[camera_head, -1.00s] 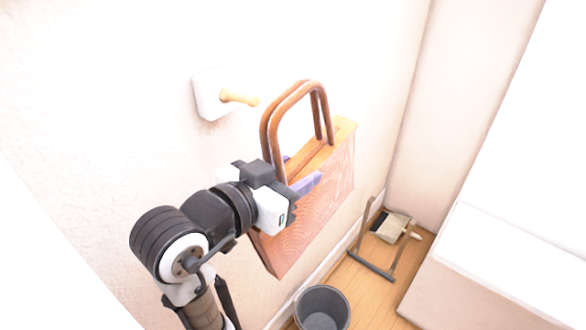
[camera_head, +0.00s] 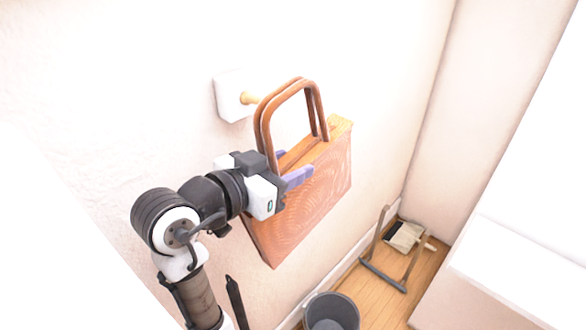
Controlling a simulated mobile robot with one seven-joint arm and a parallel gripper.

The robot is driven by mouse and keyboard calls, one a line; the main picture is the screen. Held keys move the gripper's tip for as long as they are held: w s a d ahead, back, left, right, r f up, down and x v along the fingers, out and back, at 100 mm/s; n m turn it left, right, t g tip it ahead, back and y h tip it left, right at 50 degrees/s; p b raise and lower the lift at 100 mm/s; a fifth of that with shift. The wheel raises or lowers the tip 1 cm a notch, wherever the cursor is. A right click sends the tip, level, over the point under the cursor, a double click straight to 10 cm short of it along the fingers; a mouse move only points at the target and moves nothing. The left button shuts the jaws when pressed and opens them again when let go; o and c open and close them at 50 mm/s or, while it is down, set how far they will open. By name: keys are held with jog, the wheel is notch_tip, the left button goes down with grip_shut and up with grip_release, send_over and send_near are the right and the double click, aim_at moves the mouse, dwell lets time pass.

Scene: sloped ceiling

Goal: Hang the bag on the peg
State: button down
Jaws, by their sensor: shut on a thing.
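The bag (camera_head: 310,195) is orange-brown with a wavy pattern and two stiff brown loop handles (camera_head: 291,93) standing up. It hangs in the air beside the wall, slightly tilted. My gripper (camera_head: 288,178) is shut on the bag near the base of the handles at its left end; the exact contact is partly hidden by the gripper body. The wooden peg (camera_head: 249,98) sticks out of a white square plate (camera_head: 233,96) on the wall. The peg's tip meets the left edge of the handles in the picture. I cannot tell whether it is inside the loops or behind them.
A dark grey bin (camera_head: 331,312) stands on the wooden floor below. A dustpan with a brush (camera_head: 405,236) and a grey frame-like handle lies by the wall. A white block-like surface (camera_head: 530,245) fills the right side. The wall around the peg is bare.

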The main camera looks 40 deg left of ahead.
jog(key=shift+w+a+f+b, duration=0.1)
jog(key=shift+a+f+b, duration=0.1)
jog(key=shift+a, duration=0.75)
jog(key=shift+w+a+f+b, duration=0.15)
jog(key=shift+a+f, duration=0.1)
jog(key=shift+a, duration=0.7)
jog(key=shift+a+f+b, duration=0.2)
jog(key=shift+a, duration=0.75)
